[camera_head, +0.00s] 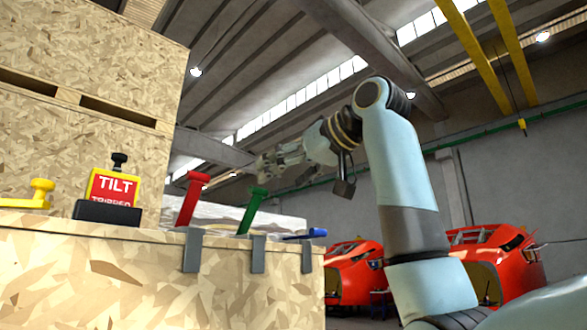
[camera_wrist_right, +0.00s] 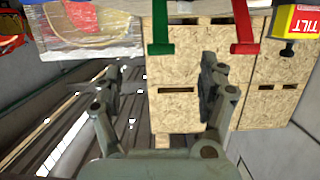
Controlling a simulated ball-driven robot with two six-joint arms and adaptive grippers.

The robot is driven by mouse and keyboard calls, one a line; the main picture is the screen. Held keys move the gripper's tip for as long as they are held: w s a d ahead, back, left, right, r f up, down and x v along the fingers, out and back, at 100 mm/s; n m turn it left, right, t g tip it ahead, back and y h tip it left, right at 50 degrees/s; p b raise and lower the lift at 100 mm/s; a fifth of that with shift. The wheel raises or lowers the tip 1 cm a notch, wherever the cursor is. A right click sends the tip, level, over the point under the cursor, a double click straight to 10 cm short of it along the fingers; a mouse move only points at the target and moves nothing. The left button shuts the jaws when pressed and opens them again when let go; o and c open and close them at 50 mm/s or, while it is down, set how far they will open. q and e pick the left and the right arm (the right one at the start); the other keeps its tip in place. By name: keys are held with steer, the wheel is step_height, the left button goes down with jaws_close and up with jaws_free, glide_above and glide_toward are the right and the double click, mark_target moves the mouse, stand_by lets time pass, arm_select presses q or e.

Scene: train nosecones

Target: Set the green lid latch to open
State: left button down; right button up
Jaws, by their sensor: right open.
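The green lid latch (camera_head: 251,210) stands up from the crate's top edge, leaning to the right in the head view. It hangs from the top of the right wrist view (camera_wrist_right: 160,32), where the scene appears upside down. My right gripper (camera_head: 266,165) is open and empty, with its fingers above the green latch in the head view. In the wrist view its spread fingers (camera_wrist_right: 160,80) are apart from the latch, which shows beyond them. My left gripper is not in view.
A red latch (camera_head: 190,198) stands left of the green one; a blue latch (camera_head: 304,234) lies low to its right. A yellow latch (camera_head: 30,194) and a TILT indicator (camera_head: 114,188) are farther left. A wooden crate (camera_head: 110,275) bears them. Tall crates (camera_head: 80,60) stand behind.

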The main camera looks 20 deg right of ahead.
steer(key=shift+v, duration=1.2)
steer(key=shift+c, duration=0.3)
